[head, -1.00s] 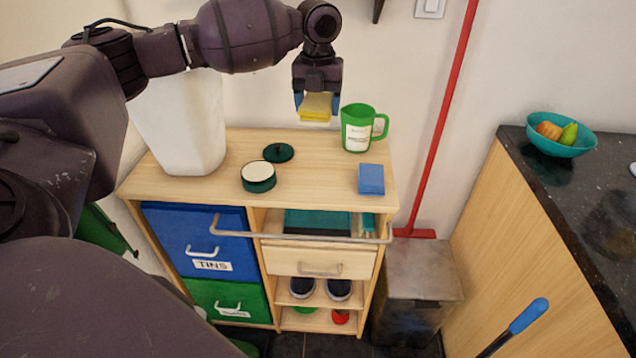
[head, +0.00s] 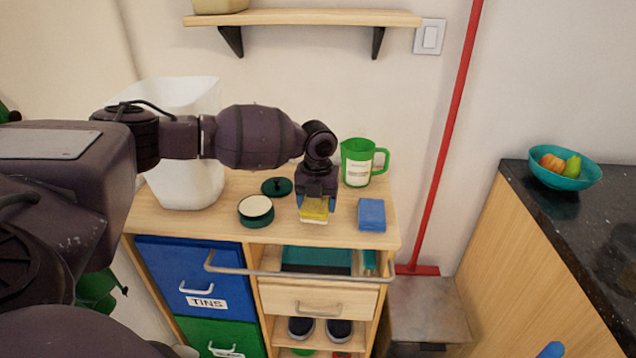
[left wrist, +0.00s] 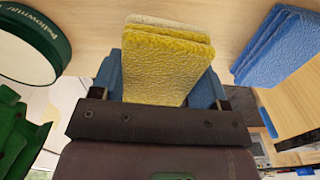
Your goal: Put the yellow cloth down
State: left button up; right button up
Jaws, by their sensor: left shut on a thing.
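The folded yellow cloth (head: 314,209) is between the blue-tipped fingers of my left gripper (head: 317,203), which is shut on it. It also shows in the left wrist view (left wrist: 168,62), with its far end close to the wooden top. In the head view it is at or just above the front part of the wooden cabinet top (head: 228,222); I cannot tell if it touches. A folded blue cloth (head: 371,215) lies to its right and also shows in the left wrist view (left wrist: 277,45). My right gripper is not in view.
A green-rimmed round tin (head: 256,210) and its dark green lid (head: 277,187) lie left of the gripper. A green jug (head: 358,162) stands behind right, a white bin (head: 190,170) at the left. A metal rail (head: 300,276) runs along the cabinet's front.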

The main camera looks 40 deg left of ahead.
pick_arm(q)
notch_tip(320, 180, down, 2)
jog(key=shift+f, duration=0.35)
jog(key=shift+f, duration=0.2)
jog(key=o, duration=1.1)
